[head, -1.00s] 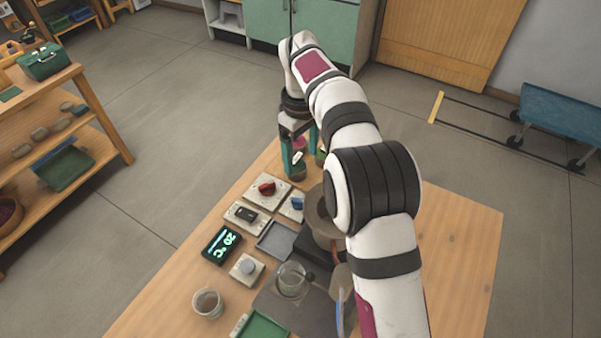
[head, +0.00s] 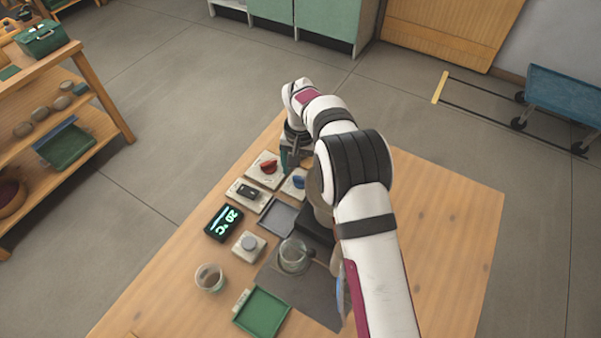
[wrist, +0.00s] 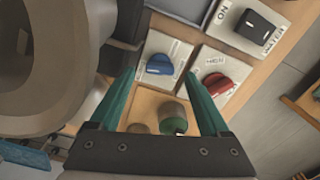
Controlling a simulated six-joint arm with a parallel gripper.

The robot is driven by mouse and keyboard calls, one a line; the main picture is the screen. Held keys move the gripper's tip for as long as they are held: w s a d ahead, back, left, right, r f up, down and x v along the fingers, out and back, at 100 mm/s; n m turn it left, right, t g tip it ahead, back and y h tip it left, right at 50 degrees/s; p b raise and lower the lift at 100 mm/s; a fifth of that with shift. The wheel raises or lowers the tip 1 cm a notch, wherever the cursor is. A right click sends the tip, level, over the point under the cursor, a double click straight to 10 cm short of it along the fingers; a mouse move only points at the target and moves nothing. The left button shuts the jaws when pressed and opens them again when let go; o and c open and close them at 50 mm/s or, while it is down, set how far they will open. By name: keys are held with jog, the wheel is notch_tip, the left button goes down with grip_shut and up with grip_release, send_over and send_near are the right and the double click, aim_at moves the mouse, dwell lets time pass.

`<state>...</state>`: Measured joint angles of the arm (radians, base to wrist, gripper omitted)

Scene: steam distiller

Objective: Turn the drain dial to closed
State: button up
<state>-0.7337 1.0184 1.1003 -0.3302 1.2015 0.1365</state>
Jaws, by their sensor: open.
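Two dials sit on pale square plates: a blue dial (head: 299,181) and a red dial (head: 268,167). No readable label marks either as the drain dial. In the wrist view the blue dial (wrist: 160,64) lies just ahead of my gripper (wrist: 158,75), between the lines of its two teal fingers. The fingers are apart and nothing is held. The red dial (wrist: 219,84) is to the right, beside a plate word that seems to read "HIGH". In the head view my gripper (head: 289,158) is low at the table's far end, close behind the blue dial and partly hidden by my arm.
A black water switch (wrist: 253,24) marked "ON" stands beyond the red dial. A green-topped jar (wrist: 174,119) shows between my fingers. A large round body (wrist: 45,55) fills the left of the wrist view. A display (head: 223,222), glass jug (head: 293,256) and green tray (head: 262,312) are nearer.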

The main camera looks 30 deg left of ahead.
aim_at(300, 181)
jog(key=shift+f, duration=1.2)
grip_shut()
jog(key=n, duration=0.4)
jog(key=shift+n, duration=2.5)
